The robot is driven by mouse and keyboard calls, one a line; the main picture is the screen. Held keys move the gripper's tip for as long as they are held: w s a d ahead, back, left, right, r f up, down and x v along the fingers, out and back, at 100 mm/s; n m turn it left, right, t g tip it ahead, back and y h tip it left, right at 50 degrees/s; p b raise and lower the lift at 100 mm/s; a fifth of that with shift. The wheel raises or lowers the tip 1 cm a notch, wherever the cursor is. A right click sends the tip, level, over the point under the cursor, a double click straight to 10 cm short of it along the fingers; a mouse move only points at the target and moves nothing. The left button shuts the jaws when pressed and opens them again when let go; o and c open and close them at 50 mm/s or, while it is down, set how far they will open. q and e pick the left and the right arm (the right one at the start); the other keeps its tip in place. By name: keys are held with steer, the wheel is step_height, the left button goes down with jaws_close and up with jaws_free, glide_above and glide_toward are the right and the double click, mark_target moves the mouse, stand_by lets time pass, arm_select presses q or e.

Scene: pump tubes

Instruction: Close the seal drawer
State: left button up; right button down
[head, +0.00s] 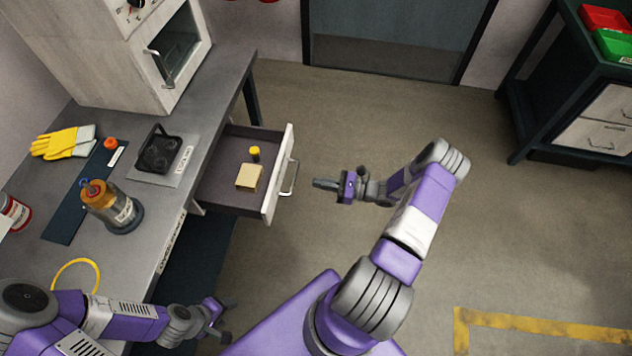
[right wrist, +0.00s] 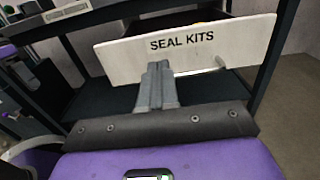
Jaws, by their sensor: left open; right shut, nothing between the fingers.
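The seal drawer (head: 222,182) stands pulled out from the bench in the head view. Inside it are a pale yellow block (head: 249,177) and a small yellow-capped item (head: 254,153). Its white front, with a bar handle (head: 289,178), faces my right arm. In the right wrist view the front (right wrist: 190,50) reads SEAL KITS. My right gripper (head: 318,184) is shut and empty, pointing at the drawer front just outside the handle. In the wrist view its fingers (right wrist: 157,75) overlap the front's lower part; I cannot tell whether they touch. My left gripper (head: 229,319) is open, low beside the bench.
On the bench (head: 190,108) are yellow gloves (head: 62,141), an orange-topped pump bottle (head: 112,206), a black tray (head: 158,150) and a yellow ring (head: 75,275). A cabinet (head: 590,110) with red and green bins stands at right. The floor right of the drawer is open.

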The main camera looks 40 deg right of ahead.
mark_target(277, 176)
steer(key=b+x, duration=0.2)
steer(key=x, duration=0.8)
steer(key=shift+w+a+f, duration=0.1)
steer(key=shift+w+a, duration=0.15)
steer(key=shift+a, duration=0.1)
steer(key=shift+w+a, duration=0.2)
steer(key=shift+w, duration=0.05)
